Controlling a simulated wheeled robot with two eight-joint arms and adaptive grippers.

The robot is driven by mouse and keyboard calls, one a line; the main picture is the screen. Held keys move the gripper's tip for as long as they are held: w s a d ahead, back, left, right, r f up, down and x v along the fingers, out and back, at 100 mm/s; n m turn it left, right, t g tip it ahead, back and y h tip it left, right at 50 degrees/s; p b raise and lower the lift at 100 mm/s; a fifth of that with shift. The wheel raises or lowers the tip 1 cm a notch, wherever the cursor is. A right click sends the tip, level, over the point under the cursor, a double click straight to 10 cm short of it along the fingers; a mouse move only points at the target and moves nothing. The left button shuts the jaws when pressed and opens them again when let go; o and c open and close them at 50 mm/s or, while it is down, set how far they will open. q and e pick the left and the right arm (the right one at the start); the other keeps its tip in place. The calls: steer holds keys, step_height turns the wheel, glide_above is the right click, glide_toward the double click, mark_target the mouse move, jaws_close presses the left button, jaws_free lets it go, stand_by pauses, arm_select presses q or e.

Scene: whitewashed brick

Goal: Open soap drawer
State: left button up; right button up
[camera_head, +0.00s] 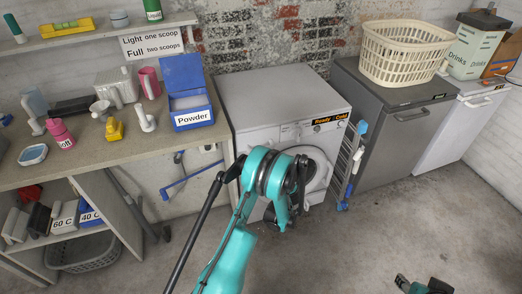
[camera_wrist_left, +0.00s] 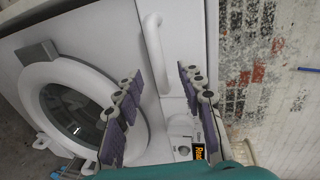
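The white washing machine (camera_head: 283,92) stands against the brick wall in the head view. The soap drawer (camera_head: 260,137) is at the upper left of its front, partly behind my left arm, and looks closed. In the left wrist view, its white curved handle (camera_wrist_left: 157,50) stands out from the front panel. My left gripper (camera_wrist_left: 161,76) is open. Its purple-padded fingers lie either side of the handle in the picture; I see no clear contact. The head view hides these fingertips behind the arm. A part of my right arm or gripper (camera_head: 424,285) shows at the bottom right edge; its fingers are unclear.
The round washer door (camera_wrist_left: 75,108) is beside the drawer. A counter (camera_head: 120,160) at left holds a blue Powder box (camera_head: 187,95) and bottles. A drying rack (camera_head: 349,165) stands right of the washer, before a grey machine (camera_head: 388,135). Floor in front is clear.

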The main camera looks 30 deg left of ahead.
arm_select(q)
steer(key=x, duration=0.2)
steer(key=b+x, duration=0.1)
steer(key=x, duration=0.2)
steer(key=b+x, duration=0.1)
steer(key=x, duration=0.2)
steer(key=shift+s+f, duration=0.15)
steer(key=shift+f, duration=0.1)
jaws_close()
